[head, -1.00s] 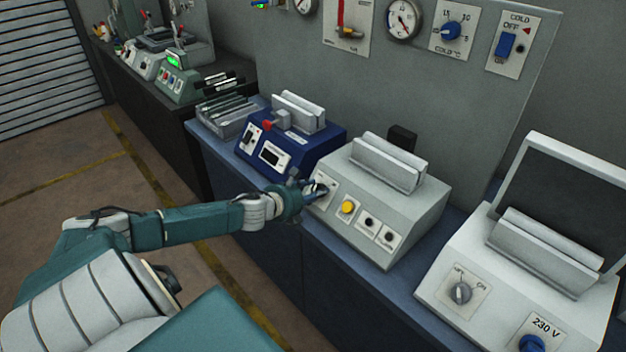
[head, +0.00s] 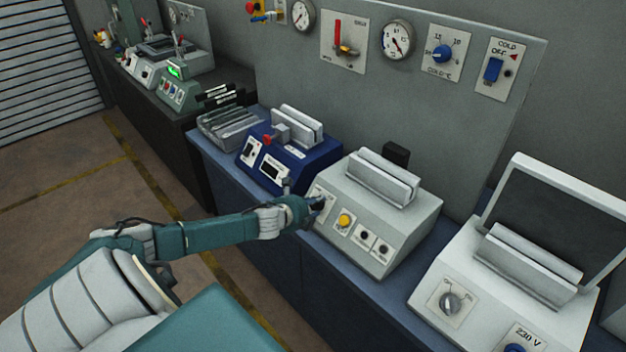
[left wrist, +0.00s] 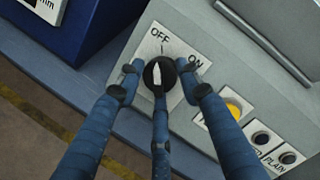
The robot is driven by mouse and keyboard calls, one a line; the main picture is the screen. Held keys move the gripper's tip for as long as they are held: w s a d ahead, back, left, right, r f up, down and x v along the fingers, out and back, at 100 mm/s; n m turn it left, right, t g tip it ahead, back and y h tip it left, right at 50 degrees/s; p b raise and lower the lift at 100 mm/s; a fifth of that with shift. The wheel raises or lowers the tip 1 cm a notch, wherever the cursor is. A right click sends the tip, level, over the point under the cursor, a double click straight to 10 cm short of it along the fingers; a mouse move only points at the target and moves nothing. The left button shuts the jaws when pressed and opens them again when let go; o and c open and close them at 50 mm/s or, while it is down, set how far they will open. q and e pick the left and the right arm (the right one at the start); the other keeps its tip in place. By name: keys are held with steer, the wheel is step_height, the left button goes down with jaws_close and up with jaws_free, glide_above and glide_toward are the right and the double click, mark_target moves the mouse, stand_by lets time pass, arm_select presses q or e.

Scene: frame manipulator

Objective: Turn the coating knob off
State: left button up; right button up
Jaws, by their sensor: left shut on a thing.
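The knob (left wrist: 153,75) is round and black with a white pointer, on the front of the grey machine (head: 388,226). Its white plate (left wrist: 150,47) reads OFF above the knob and ON to the upper right. The pointer runs roughly up toward OFF. My left gripper (left wrist: 158,80) has its blue fingers closed around the knob, one on each side and one below. In the head view the left gripper (head: 314,205) is at the left end of that machine's front and hides most of the knob. My right gripper is not in view.
A yellow button (left wrist: 236,107) and two black buttons sit right of the knob. A dark blue machine (head: 310,172) stands close on the left, and a white machine (head: 440,327) with another OFF/ON knob (head: 451,302) on the right. A wall panel (head: 300,70) rises behind.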

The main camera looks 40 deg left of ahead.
arm_select(q)
steer(key=shift+w+a+r, duration=0.25)
steer(key=shift+a+r, duration=0.05)
steer(key=shift+r, duration=0.15)
steer(key=o, duration=1.1)
steer(key=shift+c, duration=0.2)
steer(key=shift+o, duration=0.3)
steer(key=shift+f, duration=0.15)
steer(key=shift+s+f, duration=0.1)
steer(key=shift+s+d, duration=0.1)
steer(key=shift+s+d, duration=0.1)
steer(key=shift+s, duration=0.1)
steer(key=v, duration=1.1)
steer(key=shift+r, duration=0.3)
steer(key=shift+s, duration=0.1)
